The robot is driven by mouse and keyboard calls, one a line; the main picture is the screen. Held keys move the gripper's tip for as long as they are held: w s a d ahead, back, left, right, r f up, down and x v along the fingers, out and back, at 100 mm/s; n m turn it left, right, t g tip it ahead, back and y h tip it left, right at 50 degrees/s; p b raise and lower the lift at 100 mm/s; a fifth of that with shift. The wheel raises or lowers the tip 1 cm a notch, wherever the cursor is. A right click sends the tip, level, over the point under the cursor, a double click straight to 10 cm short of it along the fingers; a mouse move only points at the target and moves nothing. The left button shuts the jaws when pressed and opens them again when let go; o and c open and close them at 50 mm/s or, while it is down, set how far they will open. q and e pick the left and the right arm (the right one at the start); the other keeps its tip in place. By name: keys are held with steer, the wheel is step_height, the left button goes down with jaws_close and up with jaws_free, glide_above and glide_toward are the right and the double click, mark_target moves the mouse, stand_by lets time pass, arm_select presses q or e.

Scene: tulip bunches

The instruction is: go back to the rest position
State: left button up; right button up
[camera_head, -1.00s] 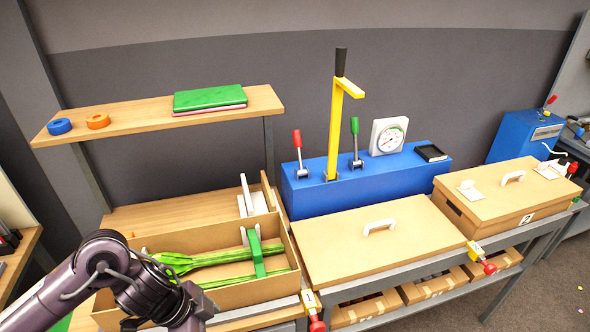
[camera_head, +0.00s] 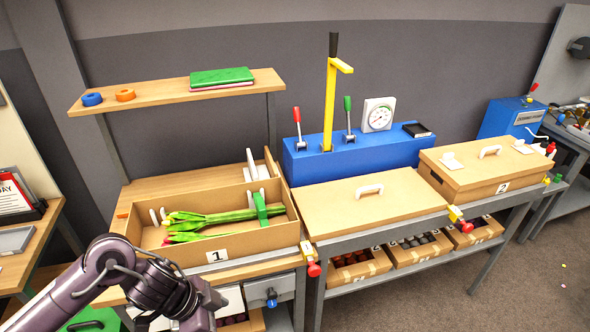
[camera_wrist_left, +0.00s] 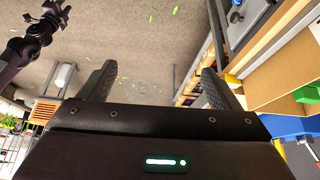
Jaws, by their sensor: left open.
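My left arm comes in from the lower left of the head view, and its gripper end (camera_head: 205,304) is cut by the bottom edge, in front of the bench. In the left wrist view the left gripper (camera_wrist_left: 152,85) has its two fingers apart with nothing between them, over the grey-brown floor. My right gripper is not seen in the head view; a dark purple arm link shows at the upper left of the wrist view. Green tulip stems (camera_head: 215,217) lie in the open cardboard box marked 1 (camera_head: 235,245), under a green clamp (camera_head: 262,207).
A closed box (camera_head: 375,210) and a lidded box marked 2 (camera_head: 490,170) stand to the right. Behind is a blue lever machine (camera_head: 360,155) with a gauge. A shelf (camera_head: 180,97) holds two tape rolls and a green book.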

arm_select(q)
steer(key=w+d+f+n+t+h+b, duration=0.15)
steer(key=w+f, duration=0.25)
steer(key=f, duration=0.4)
steer(key=w+f+n+t+h+b, duration=0.1)
steer(key=w+f+n+b, duration=0.2)
steer(key=f, duration=0.4)
steer(key=s+a+f+n+t+y+b, duration=0.1)
steer(key=a+f+n, duration=0.1)
steer(key=f, duration=0.7)
steer(key=s+a+f+n+t+y+b, duration=0.1)
steer(key=a+f+n+b, duration=0.1)
steer(key=f, duration=0.7)
steer(key=s+a+f+n+g+y+b, duration=0.2)
steer(key=s+a+f+n+y, duration=0.15)
steer(key=s+f, duration=1.4)
steer(key=s+a+f+g+y+b, duration=0.1)
steer(key=s+f, duration=0.3)
steer(key=s, duration=0.5)
steer(key=s+a+f+g+y+b, duration=0.1)
steer(key=s+f+g, duration=0.1)
steer(key=s+f, duration=0.3)
steer(key=s, duration=0.3)
steer(key=shift+s+f, duration=0.25)
steer(key=shift+s, duration=0.1)
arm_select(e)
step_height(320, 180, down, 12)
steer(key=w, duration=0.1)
